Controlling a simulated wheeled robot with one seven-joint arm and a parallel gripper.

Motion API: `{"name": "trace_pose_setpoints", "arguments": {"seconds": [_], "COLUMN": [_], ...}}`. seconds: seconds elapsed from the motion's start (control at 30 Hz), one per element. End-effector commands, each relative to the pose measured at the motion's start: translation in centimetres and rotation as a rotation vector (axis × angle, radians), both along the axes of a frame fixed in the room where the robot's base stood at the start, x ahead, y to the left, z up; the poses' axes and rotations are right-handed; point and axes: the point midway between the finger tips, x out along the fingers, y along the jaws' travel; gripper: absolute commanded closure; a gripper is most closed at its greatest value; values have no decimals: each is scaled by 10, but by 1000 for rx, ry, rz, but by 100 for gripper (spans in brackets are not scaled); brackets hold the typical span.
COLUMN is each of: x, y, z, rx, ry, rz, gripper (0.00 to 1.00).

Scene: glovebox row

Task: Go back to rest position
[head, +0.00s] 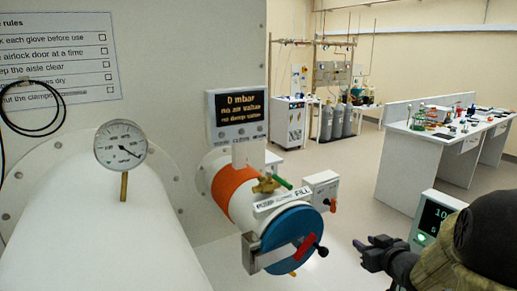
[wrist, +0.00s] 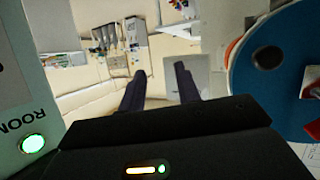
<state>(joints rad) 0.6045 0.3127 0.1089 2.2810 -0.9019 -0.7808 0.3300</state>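My gripper (head: 366,249) is at the lower right in the head view, at the end of my arm, which comes in from the right edge. It is to the right of the small airlock's blue door (head: 294,240), with a visible gap in the picture. In the wrist view, the two dark fingers of my gripper (wrist: 160,70) stand apart with nothing between them. The blue door (wrist: 285,62) also shows at the right edge of the wrist view, beside the gripper. The gripper holds nothing.
A pressure gauge (head: 120,144) stands on the large white cylinder. A lab bench (head: 408,150) is at the back right. Open floor (head: 345,175) lies between.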

Motion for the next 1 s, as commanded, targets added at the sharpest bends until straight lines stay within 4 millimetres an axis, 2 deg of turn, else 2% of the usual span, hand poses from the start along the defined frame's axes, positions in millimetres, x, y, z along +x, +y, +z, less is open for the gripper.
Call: {"name": "trace_pose_setpoints", "arguments": {"seconds": [0.03,0.13,0.27,0.37,0.6,0.7,0.8,1.0], "x": [-4,-17,-46,-76,-167,-194,-207,-208], "y": [10,24,45,65,120,136,143,143], "z": [-2,-14,-30,-42,-64,-67,-69,-70], "rx": [-18,-46,-66,-69,-34,-15,-5,-4], "ry": [50,168,338,478,829,928,973,978], "rz": [-30,-101,-174,-212,-229,-219,-213,-215], "gripper": [67,67,67,67,67,67,67,67]}}
